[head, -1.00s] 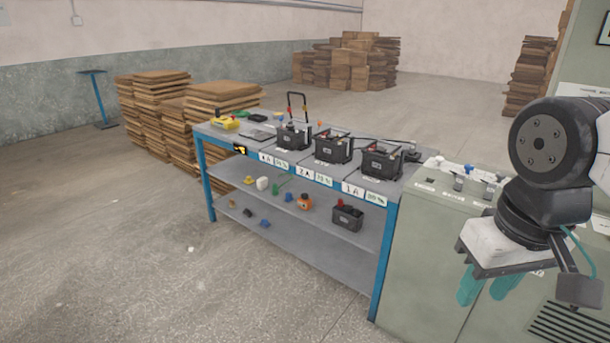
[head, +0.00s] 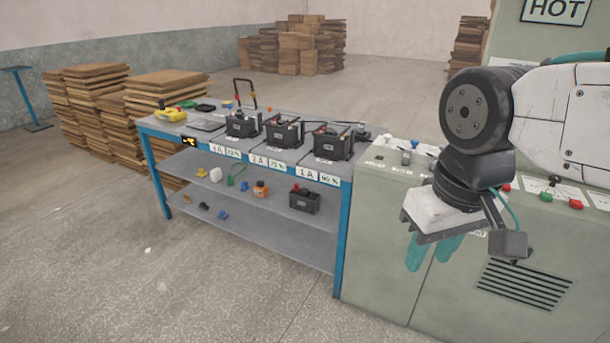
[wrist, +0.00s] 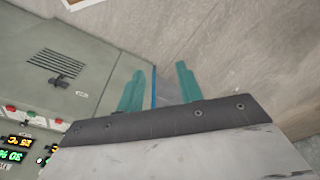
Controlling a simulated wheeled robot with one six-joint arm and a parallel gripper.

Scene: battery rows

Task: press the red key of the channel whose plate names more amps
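Red keys (head: 576,204) and a green key (head: 545,197) sit on the sloped front of the green cabinet at the right in the head view. In the wrist view a red key (wrist: 58,121) and a green key (wrist: 32,113) show at the lower left, near lit displays (wrist: 14,141). Plates on the bench edge seem to read 4 A (head: 217,148), 2 A (head: 259,159) and 1 A (head: 307,173). Any amp plates by the keys are unreadable or hidden. My gripper (head: 431,252) is open and empty in front of the cabinet, its teal fingers (wrist: 160,75) apart and pointing down, away from the keys.
A blue-legged bench (head: 225,187) carries black batteries (head: 333,142) and tools, with loose parts on its shelves. A HOT sign (head: 556,10) hangs above the cabinet (head: 390,250). Floor is free in front of the bench.

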